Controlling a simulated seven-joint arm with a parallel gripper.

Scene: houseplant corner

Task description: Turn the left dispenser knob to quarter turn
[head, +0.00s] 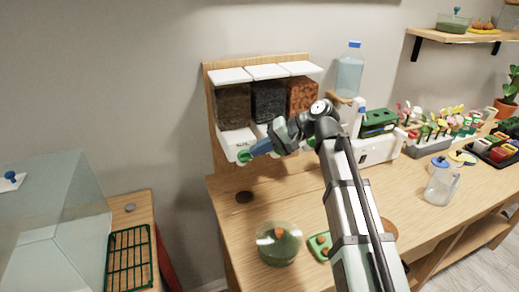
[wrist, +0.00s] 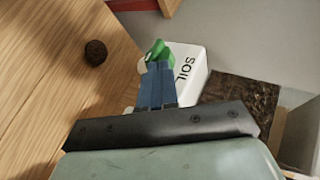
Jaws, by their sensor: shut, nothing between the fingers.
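The left dispenser (head: 234,106), filled with dark brown soil, is the leftmost of three on a wooden backboard. Its white front, marked SOIL, shows in the wrist view (wrist: 186,66). Its green knob (head: 243,157) is at the front of that white base, and it also shows in the wrist view (wrist: 157,50). My gripper (head: 258,149) has blue fingers, shut and empty, with their tips at or very close to the knob. In the wrist view the fingers (wrist: 158,72) overlap part of the knob, so I cannot tell contact or its exact angle.
The middle dispenser (head: 268,102) and right dispenser (head: 302,96) stand close beside it. A dark round spot or ball (head: 244,197) is on the wooden table below. A glass terrarium (head: 278,245) stands at the front. A blue-capped bottle (head: 349,70) is at the right.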

